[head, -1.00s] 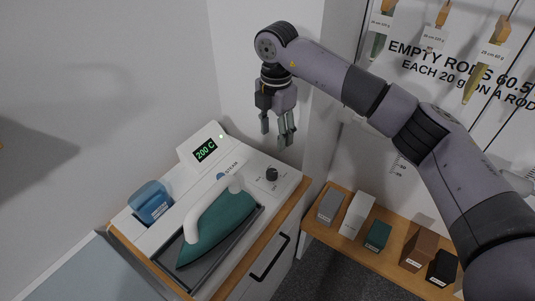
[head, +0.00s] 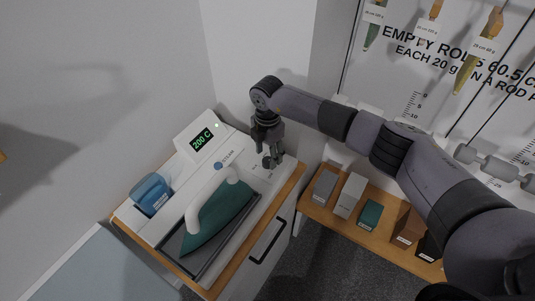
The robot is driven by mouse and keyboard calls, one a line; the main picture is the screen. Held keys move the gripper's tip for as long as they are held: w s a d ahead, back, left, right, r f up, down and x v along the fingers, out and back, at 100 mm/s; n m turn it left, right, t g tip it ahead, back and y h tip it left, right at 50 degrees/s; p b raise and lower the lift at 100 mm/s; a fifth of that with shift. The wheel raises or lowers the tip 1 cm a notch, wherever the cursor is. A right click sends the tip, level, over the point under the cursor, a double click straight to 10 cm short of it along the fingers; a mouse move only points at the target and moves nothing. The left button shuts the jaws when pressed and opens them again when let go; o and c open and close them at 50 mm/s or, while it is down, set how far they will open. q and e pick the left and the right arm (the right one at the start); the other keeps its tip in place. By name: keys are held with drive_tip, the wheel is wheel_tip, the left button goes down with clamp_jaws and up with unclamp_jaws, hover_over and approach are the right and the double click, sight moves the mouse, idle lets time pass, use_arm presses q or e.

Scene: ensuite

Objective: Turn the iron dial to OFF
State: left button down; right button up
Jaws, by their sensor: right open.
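The teal iron (head: 217,215) with a white handle (head: 205,195) rests on its dark tray on top of the white ironing station (head: 178,180). The station's display (head: 202,139) reads 200 C in green. The black dial sits on the station's panel at the right of the display; it is now mostly or wholly hidden by my right gripper (head: 272,163). That gripper points down over the dial's place with its fingers apart. I cannot tell whether the fingers touch the dial, or where it points. My left gripper is not in view.
A blue container (head: 151,193) stands at the station's left. A wall rises behind the gripper. On the right, a wooden shelf (head: 335,221) holds several blocks, including a teal one (head: 370,213). A cabinet handle (head: 267,248) juts out at the front.

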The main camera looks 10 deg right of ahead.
sight(268, 162)
drive_tip(key=shift+f, duration=1.4)
drive_tip(key=shift+c, duration=0.3)
drive_tip(key=shift+r, duration=0.1)
drive_tip(key=c, duration=1.1)
